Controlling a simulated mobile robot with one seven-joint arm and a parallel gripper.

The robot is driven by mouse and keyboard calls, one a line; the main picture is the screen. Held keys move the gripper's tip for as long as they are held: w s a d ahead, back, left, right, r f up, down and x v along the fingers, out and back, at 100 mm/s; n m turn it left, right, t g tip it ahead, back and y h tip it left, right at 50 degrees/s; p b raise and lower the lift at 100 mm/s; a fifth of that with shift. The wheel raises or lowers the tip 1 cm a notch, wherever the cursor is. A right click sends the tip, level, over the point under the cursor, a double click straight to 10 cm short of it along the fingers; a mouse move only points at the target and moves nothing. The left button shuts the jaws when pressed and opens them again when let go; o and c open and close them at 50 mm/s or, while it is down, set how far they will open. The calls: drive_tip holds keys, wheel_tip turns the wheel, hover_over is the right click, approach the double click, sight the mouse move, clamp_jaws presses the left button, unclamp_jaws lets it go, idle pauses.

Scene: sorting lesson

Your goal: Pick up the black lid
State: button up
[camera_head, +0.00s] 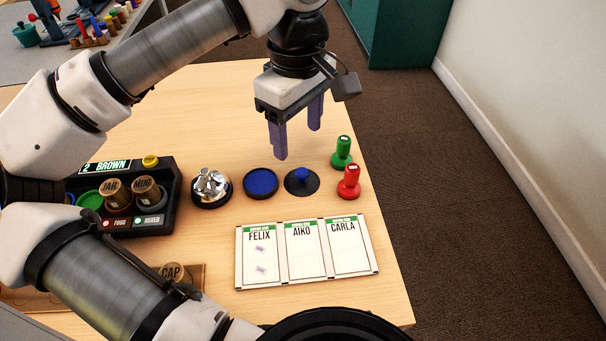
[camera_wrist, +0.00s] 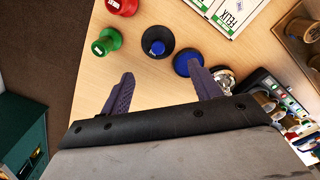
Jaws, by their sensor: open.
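The black lid (camera_head: 302,189) is a flat black disc with a blue knob on top. It lies on the wooden table, right of a round blue pad with a dark rim (camera_head: 261,182). In the wrist view the lid (camera_wrist: 154,35) is beyond the fingertips, roughly midway between them, with the blue pad (camera_wrist: 187,62) beside it. My gripper (camera_head: 298,140) is open and empty, pointing down above the table, apart from the lid. Its two purple fingers also show in the wrist view (camera_wrist: 161,72).
Green (camera_head: 342,152) and red (camera_head: 349,182) stamps stand close right of the lid, near the table's right edge. A silver bell (camera_head: 211,187) and a dark tray (camera_head: 170,192) with brown cylinders are left. Name cards (camera_head: 306,270) lie in front.

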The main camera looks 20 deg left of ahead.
sight(302, 172)
drive_tip(key=f, duration=0.6)
drive_tip(key=f+b, duration=0.1)
drive_tip(key=f, duration=0.2)
drive_tip(key=shift+d+f, duration=0.15)
drive_tip(key=shift+d, duration=0.15)
drive_tip(key=shift+c, duration=0.2)
clamp_jaws()
